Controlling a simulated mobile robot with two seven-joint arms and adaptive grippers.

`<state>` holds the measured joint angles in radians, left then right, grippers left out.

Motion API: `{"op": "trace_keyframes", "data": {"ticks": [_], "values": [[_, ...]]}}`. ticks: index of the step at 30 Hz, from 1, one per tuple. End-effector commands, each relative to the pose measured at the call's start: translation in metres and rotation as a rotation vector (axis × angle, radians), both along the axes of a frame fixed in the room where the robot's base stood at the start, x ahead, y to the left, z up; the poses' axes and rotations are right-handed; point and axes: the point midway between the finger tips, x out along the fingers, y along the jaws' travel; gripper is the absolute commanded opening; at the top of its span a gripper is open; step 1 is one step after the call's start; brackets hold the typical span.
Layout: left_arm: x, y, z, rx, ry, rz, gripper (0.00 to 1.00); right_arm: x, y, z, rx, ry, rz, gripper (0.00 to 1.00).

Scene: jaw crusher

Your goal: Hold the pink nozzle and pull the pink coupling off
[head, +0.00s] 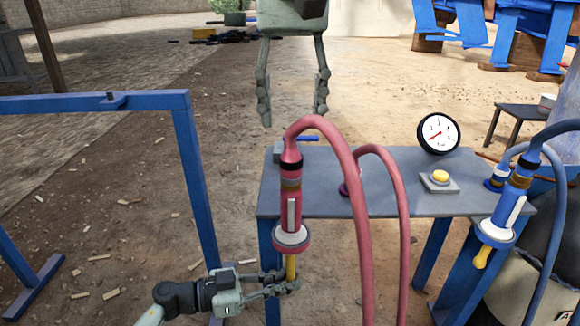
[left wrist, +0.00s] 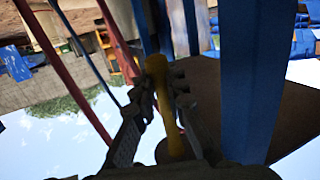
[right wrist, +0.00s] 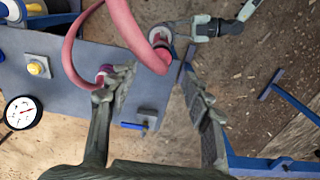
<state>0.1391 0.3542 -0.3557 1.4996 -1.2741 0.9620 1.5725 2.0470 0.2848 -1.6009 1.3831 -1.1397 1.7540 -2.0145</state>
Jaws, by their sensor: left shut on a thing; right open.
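The pink nozzle (head: 291,212) hangs upright at the left front corner of the grey table, with a white collar low down and a yellow tip (head: 291,268) below. The pink coupling (head: 291,160) sits on its upper end, with the pink hose arching up from it. My left gripper (head: 283,284) is shut on the yellow tip, which also shows between its fingers in the left wrist view (left wrist: 165,105). My right gripper (head: 293,117) is open and empty, its fingers pointing down behind and above the coupling. In the right wrist view the coupling and hose end (right wrist: 160,38) lie ahead of its fingers.
The grey table (head: 390,200) carries a gauge (head: 438,133), a yellow button (head: 440,177) and a blue-handled valve (head: 307,138). The pink hose (head: 355,170) arches close to the right of the nozzle. A blue nozzle (head: 507,205) hangs at the right. A blue frame (head: 190,160) stands left.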

Motion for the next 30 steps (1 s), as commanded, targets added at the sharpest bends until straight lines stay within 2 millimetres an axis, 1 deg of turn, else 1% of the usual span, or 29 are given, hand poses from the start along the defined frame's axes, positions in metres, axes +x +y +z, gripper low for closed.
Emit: {"op": "trace_keyframes", "data": {"ticks": [5,8,11,21,25,30], "values": [[0.0,0.0,0.0,0.0,0.0,0.0,0.0,0.0,0.0,-0.002,0.001,0.001,0.0,0.5],[0.0,0.0,0.0,0.0,0.0,0.0,0.0,0.0,0.0,-0.008,0.0,0.002,0.0,0.5],[0.0,0.0,0.0,0.0,0.0,0.0,0.0,-0.001,0.0,-0.019,0.0,0.003,0.0,0.5],[0.0,0.0,0.0,0.0,0.0,0.0,0.0,-0.001,0.0,-0.068,0.002,0.005,0.0,0.5],[0.0,0.0,0.0,0.0,0.0,0.0,0.0,-0.001,0.001,-0.08,0.002,0.004,0.0,0.5],[0.0,0.0,0.0,0.0,0.0,0.0,0.0,0.0,0.001,-0.089,0.002,0.002,0.001,0.5]]}}
